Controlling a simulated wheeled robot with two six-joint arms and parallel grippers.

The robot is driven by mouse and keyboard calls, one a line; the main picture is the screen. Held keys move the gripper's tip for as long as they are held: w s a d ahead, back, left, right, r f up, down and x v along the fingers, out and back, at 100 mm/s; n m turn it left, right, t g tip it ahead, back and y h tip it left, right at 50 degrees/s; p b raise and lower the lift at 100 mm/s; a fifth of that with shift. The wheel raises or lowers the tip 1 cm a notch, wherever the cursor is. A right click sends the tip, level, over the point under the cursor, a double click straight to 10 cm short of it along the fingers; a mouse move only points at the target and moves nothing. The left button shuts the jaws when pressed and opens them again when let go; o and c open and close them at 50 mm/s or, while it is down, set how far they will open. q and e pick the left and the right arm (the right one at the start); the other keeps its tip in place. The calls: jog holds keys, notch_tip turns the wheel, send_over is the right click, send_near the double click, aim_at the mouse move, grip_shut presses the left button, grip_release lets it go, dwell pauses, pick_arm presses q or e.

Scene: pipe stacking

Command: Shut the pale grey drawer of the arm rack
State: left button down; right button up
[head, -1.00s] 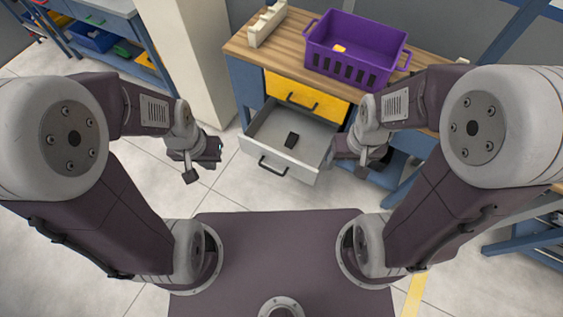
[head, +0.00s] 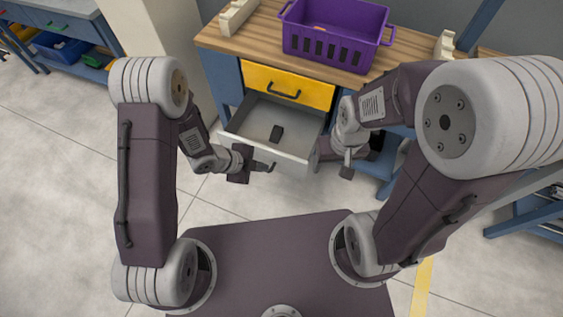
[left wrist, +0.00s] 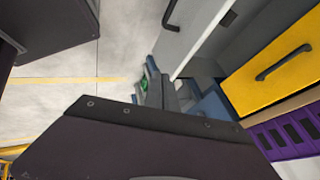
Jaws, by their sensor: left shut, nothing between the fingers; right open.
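The pale grey drawer (head: 253,117) of the arm rack stands pulled out below a yellow drawer (head: 288,88). A small dark block (head: 277,133) lies inside it. My left gripper (head: 246,165) is shut and empty, just in front of the drawer's front panel and left of its middle. It hides part of that panel in the head view. In the left wrist view, the drawer's dark handle (left wrist: 170,14) shows above the shut fingers (left wrist: 160,90), apart from them. My right gripper (head: 347,168) is open and empty, to the right of the drawer.
A purple crate (head: 335,35) stands on the wooden top (head: 235,42), with cream holders (head: 237,17) beside it. The yellow drawer is shut. A pale pillar (head: 165,50) stands left of the rack. The floor in front is clear.

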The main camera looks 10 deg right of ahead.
pick_arm(q)
jog(key=b, duration=0.2)
send_near(289, 162)
notch_tip(289, 162, down, 4)
jog(key=s, duration=0.3)
jog(key=shift+w+d+r, duration=0.1)
jog(key=shift+w+d, duration=0.6)
jog(key=shift+w, duration=0.25)
jog(key=shift+w+d, duration=0.7)
jog(key=shift+w, duration=0.25)
pick_arm(e)
jog(key=shift+f, duration=1)
pick_arm(q)
jog(key=shift+w, duration=0.1)
pick_arm(e)
jog(key=shift+w+d, duration=0.1)
